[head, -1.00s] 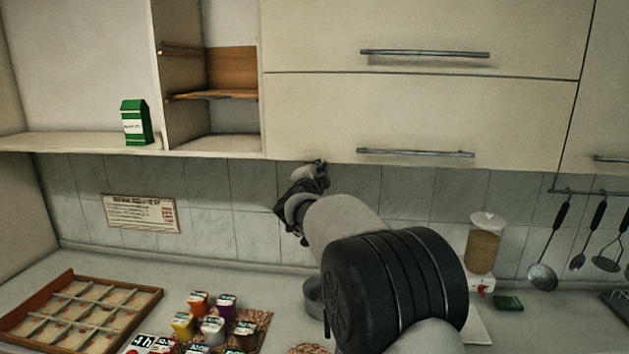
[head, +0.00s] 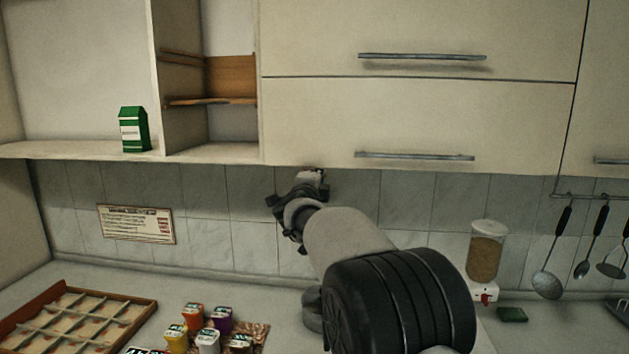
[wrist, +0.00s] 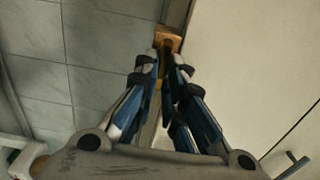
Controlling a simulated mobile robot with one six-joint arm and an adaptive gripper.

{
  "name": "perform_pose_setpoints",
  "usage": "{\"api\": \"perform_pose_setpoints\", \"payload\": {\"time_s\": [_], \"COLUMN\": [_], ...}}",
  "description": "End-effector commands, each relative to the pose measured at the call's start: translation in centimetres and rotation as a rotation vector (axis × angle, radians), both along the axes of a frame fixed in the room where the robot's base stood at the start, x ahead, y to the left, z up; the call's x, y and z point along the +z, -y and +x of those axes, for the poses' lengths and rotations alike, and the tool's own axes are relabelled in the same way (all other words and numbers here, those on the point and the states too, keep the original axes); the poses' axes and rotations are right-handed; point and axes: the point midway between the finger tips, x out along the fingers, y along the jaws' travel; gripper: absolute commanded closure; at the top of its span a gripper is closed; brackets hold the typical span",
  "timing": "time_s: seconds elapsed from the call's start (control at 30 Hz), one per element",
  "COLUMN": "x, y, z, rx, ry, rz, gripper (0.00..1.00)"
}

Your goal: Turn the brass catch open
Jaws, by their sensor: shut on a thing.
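The brass catch (wrist: 168,36) shows in the wrist view as a small orange-brown piece beside the lower edge of a pale cabinet. My gripper (wrist: 163,68) reaches up to it, with its blue-and-black fingers closed together on a narrow yellowish part of it. The fingers cover much of that part, so its exact angle is hard to read. In the head view my gripper (head: 310,178) is under the lower cabinet door (head: 415,120), near its left corner. The catch itself is hidden there behind my gripper.
An open shelf with a green carton (head: 133,130) is left of the door. Utensils (head: 548,283) hang at the right. The tiled wall is close behind my gripper.

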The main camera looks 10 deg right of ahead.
Motion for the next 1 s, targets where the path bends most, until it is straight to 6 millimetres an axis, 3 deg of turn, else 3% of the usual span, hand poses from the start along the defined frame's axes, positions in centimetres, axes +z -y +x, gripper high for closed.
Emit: {"api": "perform_pose_setpoints", "payload": {"time_s": [0.23, 0.27, 0.57, 1.0], "x": [-0.01, -0.01, -0.01, 0.03], "y": [-0.01, -0.01, 0.00, -0.30], "z": [0.00, 0.00, 0.00, -0.82], "rx": [0.000, 0.000, 0.000, 0.000], "ry": [0.000, 0.001, 0.000, 0.000], "rz": [0.002, 0.002, 0.001, 0.000], "gripper": [1.00, 0.90, 0.70, 0.70]}}
